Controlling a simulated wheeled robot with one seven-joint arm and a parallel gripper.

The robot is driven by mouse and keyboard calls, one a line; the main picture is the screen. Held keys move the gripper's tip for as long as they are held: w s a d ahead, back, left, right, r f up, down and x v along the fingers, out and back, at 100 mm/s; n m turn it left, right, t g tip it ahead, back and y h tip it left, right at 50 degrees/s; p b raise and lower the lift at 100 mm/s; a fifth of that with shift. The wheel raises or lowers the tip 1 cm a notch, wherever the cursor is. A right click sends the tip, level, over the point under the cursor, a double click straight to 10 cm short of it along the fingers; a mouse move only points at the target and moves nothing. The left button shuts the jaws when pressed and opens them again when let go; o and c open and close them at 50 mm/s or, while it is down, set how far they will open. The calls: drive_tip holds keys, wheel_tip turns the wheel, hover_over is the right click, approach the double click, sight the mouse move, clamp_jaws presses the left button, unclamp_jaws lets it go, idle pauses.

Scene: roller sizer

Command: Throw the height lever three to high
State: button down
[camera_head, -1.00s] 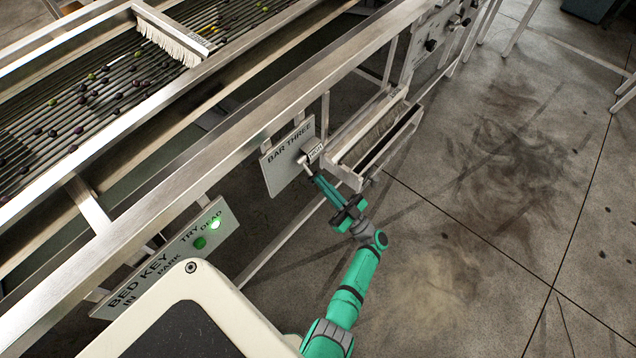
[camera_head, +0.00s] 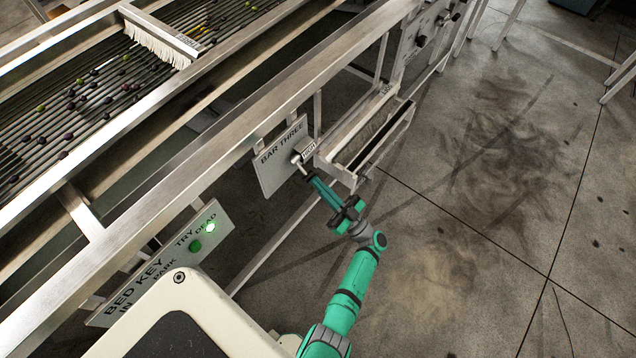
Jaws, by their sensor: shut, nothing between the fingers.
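The BAR THREE plate (camera_head: 272,172) hangs from the side rail of the sizer, near the middle of the head view. A small height lever (camera_head: 298,159) with a pale knob stands at its right part, beside a small label that seems to read HIGH (camera_head: 309,149). My gripper (camera_head: 307,175) is at the right edge of the plate, just below the lever. Its fingers are shut and look empty. Whether the fingertips touch the lever I cannot tell, as they overlap it in the picture.
A long metal trough (camera_head: 372,140) lies just right of the plate, close to my gripper. The BED KEY panel (camera_head: 160,262) with a lit green lamp (camera_head: 210,227) is at lower left. The roller bed (camera_head: 60,120) carries several fruits. The floor at right is clear.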

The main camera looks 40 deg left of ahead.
drive_tip(key=d+f, duration=0.5)
drive_tip(key=f, duration=0.1)
drive_tip(key=shift+w+d+f, duration=0.25)
drive_tip(key=shift+d+f, duration=0.05)
drive_tip(key=shift+f, duration=0.1)
idle(0.3)
drive_tip(key=shift+s+f, duration=0.1)
